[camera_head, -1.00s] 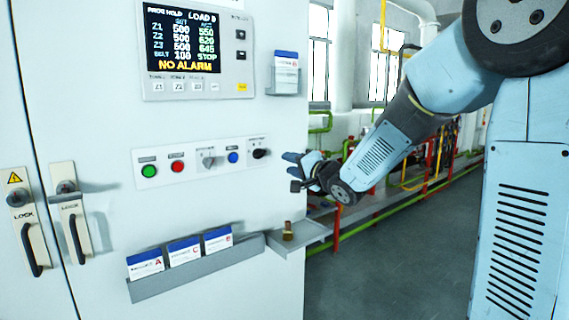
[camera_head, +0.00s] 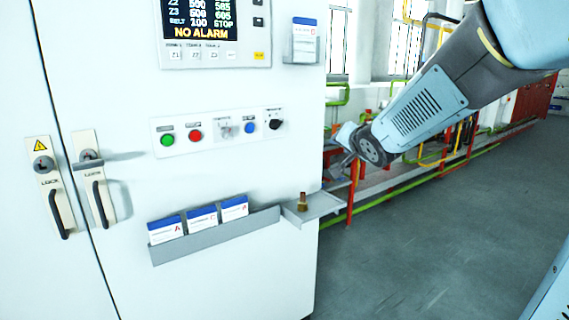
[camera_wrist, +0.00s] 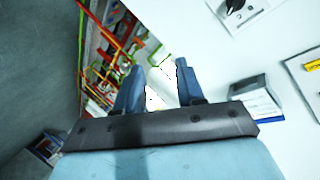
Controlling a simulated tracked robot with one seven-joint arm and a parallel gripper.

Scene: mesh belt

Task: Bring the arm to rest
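In the head view my arm reaches in from the upper right. Its wrist end and gripper (camera_head: 343,150) are just right of the white cabinet's (camera_head: 110,50) edge, clear of the panel as far as I can see. The fingers are small and partly hidden there. The button strip (camera_head: 215,130) on the cabinet has green, red and blue buttons, a grey switch and a black knob (camera_head: 275,125).
A small shelf (camera_head: 325,204) with a brass-coloured piece (camera_head: 303,202) juts out below my gripper. A card rack (camera_head: 215,235) and a card holder (camera_head: 304,45) are on the cabinet. Two lock handles (camera_head: 97,185) are at left. Coloured pipes (camera_head: 400,175) run behind; the floor at right is clear.

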